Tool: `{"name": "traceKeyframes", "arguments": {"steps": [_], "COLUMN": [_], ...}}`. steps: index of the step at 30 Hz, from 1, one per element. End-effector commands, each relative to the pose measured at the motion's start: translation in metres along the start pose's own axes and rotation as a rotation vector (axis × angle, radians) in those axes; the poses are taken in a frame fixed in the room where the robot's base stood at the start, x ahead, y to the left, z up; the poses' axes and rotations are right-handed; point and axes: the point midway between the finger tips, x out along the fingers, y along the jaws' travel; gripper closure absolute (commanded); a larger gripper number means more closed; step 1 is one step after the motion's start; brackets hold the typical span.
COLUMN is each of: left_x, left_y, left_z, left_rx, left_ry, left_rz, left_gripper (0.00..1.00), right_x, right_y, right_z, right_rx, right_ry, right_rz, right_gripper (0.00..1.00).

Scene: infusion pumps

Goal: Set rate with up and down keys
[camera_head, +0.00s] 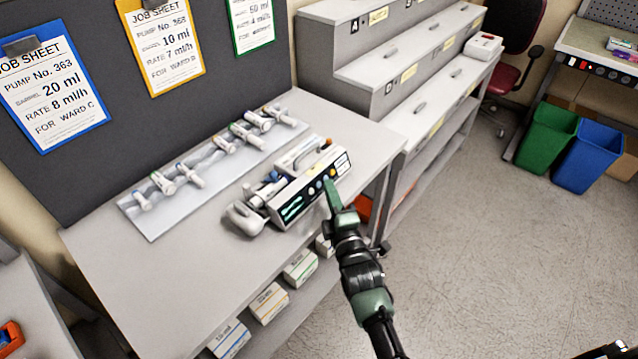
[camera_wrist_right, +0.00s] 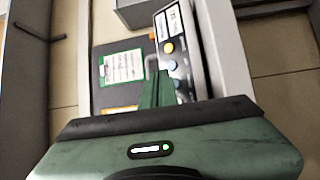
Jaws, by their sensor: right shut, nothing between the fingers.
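The infusion pump (camera_head: 297,192) lies on the grey bench, its front panel with a dark display and coloured round keys facing the bench's front edge. My right gripper (camera_head: 328,185) is shut and empty, its green fingertips at the pump's panel beside the keys. I cannot tell whether they touch a key. In the right wrist view, the pump's panel (camera_wrist_right: 168,30) shows an orange key and blue keys beside the green fingers (camera_wrist_right: 152,88). The digits on the display are too small to read. My left gripper is not in view.
Job sheets with blue (camera_head: 50,85), yellow (camera_head: 163,40) and green (camera_head: 252,20) borders hang on the dark board. A tray (camera_head: 150,226) with several syringes lies behind the pump. Boxes (camera_head: 269,302) sit on the shelf below.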

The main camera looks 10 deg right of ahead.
Motion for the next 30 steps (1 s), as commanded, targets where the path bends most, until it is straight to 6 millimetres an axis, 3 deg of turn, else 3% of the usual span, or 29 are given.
{"name": "traceKeyframes", "arguments": {"steps": [15, 30], "left_x": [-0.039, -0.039], "left_y": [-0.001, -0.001], "left_z": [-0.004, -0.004], "left_rx": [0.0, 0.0], "left_ry": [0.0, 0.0], "left_rz": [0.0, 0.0], "left_gripper": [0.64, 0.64], "right_x": [-0.032, -0.034], "right_y": [0.025, 0.025], "right_z": [0.023, 0.025], "right_rx": [-0.002, -0.001], "right_ry": [0.0, 0.0], "right_rz": [-0.002, 0.0], "right_gripper": [1.0, 1.0]}}
